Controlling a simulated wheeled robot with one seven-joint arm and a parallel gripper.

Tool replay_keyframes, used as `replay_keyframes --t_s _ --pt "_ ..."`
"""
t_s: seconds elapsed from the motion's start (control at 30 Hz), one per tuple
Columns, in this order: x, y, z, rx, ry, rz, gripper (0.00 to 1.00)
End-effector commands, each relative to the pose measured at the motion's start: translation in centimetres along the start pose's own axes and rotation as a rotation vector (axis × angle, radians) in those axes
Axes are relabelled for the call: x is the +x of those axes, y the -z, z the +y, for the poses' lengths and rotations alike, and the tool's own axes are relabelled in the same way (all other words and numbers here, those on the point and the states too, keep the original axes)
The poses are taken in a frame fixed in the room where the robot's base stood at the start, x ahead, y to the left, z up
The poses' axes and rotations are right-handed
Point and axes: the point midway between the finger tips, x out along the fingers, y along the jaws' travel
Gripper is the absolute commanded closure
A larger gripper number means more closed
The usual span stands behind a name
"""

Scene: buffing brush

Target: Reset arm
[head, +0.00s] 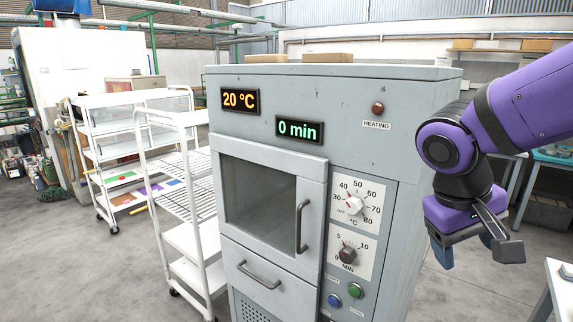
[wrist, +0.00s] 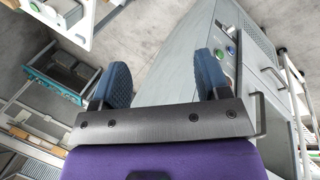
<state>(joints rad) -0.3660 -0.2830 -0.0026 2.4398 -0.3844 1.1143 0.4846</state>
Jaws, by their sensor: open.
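My gripper (head: 468,252) hangs at the end of my purple arm on the right of the head view, in front of and to the right of the grey oven cabinet (head: 270,112). In the wrist view my gripper (wrist: 160,85) shows two blue fingers spread wide apart with nothing between them. The cabinet's glass door (head: 258,192) is shut, and the drawer (head: 262,285) below it looks shut. The displays read 20 °C and 0 min. The cabinet's side and its green and blue buttons also show in the wrist view (wrist: 205,50). No brush can be made out.
A white wire-shelf trolley (head: 172,165) stands close to the cabinet's left side. A second white rack (head: 85,125) with coloured items is behind it. A white table edge (head: 560,285) is at the lower right. Bare floor (head: 470,290) lies right of the cabinet.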

Motion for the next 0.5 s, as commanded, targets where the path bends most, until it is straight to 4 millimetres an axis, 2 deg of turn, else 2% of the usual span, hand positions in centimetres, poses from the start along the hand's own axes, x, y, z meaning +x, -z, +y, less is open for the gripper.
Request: replay_keyframes --t_s 0.03,0.2,0.5 --pt "-0.5 -0.7 0.9 0.024 0.045 0.027 0.31" --pt "-2.0 -2.8 2.7 0.071 0.176 0.132 0.31" --pt "-4.5 -5.9 4.8 0.139 0.311 0.358 0.31"
